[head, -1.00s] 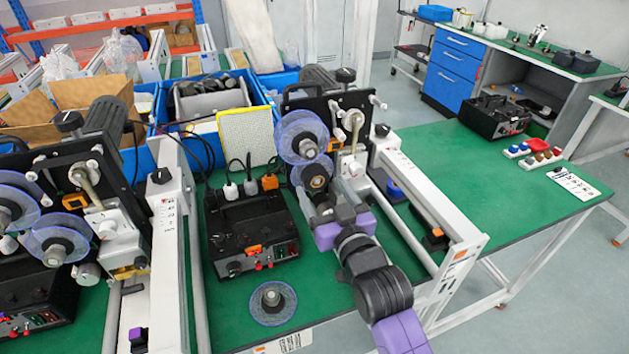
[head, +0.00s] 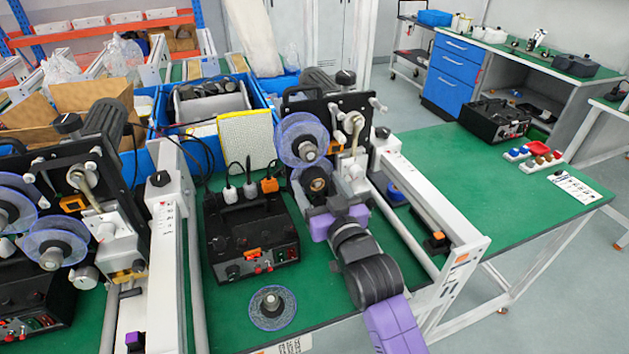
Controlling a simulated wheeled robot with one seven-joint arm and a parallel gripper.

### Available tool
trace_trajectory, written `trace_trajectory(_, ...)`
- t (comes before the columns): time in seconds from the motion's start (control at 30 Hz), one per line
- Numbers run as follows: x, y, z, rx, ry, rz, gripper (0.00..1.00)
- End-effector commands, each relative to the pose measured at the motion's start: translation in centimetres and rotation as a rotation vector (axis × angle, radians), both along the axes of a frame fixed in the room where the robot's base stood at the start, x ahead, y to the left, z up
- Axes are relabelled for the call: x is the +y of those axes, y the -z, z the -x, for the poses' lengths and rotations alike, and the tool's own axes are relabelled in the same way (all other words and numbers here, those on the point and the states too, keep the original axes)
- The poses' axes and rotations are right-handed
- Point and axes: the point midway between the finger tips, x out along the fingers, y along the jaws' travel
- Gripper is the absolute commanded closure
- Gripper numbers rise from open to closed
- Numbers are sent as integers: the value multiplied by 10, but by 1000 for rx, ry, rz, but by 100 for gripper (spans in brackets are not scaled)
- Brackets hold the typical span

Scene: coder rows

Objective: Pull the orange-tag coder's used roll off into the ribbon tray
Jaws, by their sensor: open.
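The right-hand coder has an orange tag (head: 461,259) on the end of its white frame. Its upper spindle carries a translucent blue reel (head: 297,136). Below it is a lower roll (head: 316,178) with a brown, dark-centred core, its lower part hidden by my gripper. My gripper (head: 322,205), grey and purple, is open and just in front of and below that lower roll. I cannot tell whether the fingertips touch it. A grey-cored blue reel (head: 272,306) lies loose on the green table. A grey tray (head: 208,103) of dark rolls sits in a blue crate behind; whether it is the ribbon tray is unclear.
A black control box (head: 250,240) with plugs and cables stands left of my arm. Another coder (head: 75,195) with blue reels is at the far left. The coder's white rail (head: 430,205) runs close on my arm's right. The green table (head: 470,170) beyond is mostly clear.

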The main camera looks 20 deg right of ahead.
Motion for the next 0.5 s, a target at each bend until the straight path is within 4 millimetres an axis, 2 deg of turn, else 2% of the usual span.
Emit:
trace_trajectory(0.13, 0, 0, 0, 0, 0, 0, 29)
trace_trajectory(0.4, 0, 0, 0, 0, 0, 0, 82)
trace_trajectory(0.5, 0, 0, 1, 0, 0, 0, 82)
